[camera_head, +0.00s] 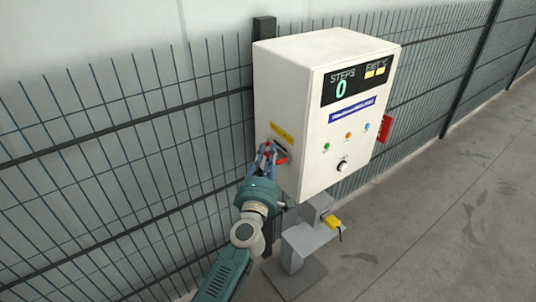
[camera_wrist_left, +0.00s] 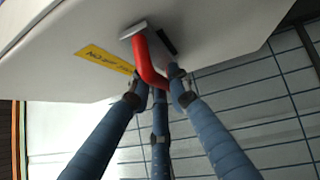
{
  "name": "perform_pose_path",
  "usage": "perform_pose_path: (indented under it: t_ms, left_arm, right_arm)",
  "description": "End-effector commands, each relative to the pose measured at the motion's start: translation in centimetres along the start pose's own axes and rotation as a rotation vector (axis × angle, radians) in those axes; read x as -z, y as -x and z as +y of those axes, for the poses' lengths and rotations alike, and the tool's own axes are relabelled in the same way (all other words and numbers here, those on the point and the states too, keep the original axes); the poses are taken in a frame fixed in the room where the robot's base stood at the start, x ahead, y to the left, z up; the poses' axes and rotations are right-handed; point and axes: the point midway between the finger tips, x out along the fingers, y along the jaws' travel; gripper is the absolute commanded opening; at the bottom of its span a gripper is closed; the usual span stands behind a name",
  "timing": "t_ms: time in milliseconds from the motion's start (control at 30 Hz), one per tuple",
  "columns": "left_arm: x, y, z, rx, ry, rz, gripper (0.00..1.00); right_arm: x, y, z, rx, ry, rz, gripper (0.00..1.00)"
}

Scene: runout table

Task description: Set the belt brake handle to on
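The white control box (camera_head: 285,75) stands on a post by the mesh fence. The red belt brake handle (camera_head: 282,157) is on its left side, below a yellow label (camera_head: 281,132). In the left wrist view the red handle (camera_wrist_left: 146,62) is bent and comes out of a grey plate beside a dark slot. My left gripper (camera_head: 267,154) is at the handle. In the left wrist view its blue fingers (camera_wrist_left: 157,88) close in around the handle's free end, which lies between the fingertips. The fingertips partly hide that end. My right gripper is in neither view.
The box front has a display (camera_head: 360,80), several small coloured lights and a black-and-white knob (camera_head: 343,166). A red part (camera_head: 385,128) sticks out on its right side. A grey stand (camera_head: 310,238) with a yellow item (camera_head: 332,222) is below. The floor to the right is clear.

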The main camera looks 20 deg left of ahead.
Motion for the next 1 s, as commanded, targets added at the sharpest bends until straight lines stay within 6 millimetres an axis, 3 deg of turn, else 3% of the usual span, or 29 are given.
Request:
perform_pose_path:
  t_ms: [267, 600, 867, 900, 1000]
  left_arm:
    - [0.2, 0.2, 0.1, 0.002, 0.002, 0.000, 0.00]
    - [3.7, 3.8, 0.9, 0.004, 0.002, 0.000, 0.00]
    - [3.9, 3.9, 0.7, 0.004, 0.005, 0.002, 0.00]
    - [3.9, 3.9, 0.7, 0.005, 0.005, 0.002, 0.18]
    - [3.9, 3.9, 0.7, 0.004, 0.004, 0.002, 0.37]
  right_arm:
    - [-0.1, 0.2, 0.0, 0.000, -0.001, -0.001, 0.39]
    - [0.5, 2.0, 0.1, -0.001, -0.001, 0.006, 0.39]
    - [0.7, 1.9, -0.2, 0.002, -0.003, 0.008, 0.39]
    - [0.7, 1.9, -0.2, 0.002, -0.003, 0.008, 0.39]
    - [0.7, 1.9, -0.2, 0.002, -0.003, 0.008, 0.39]
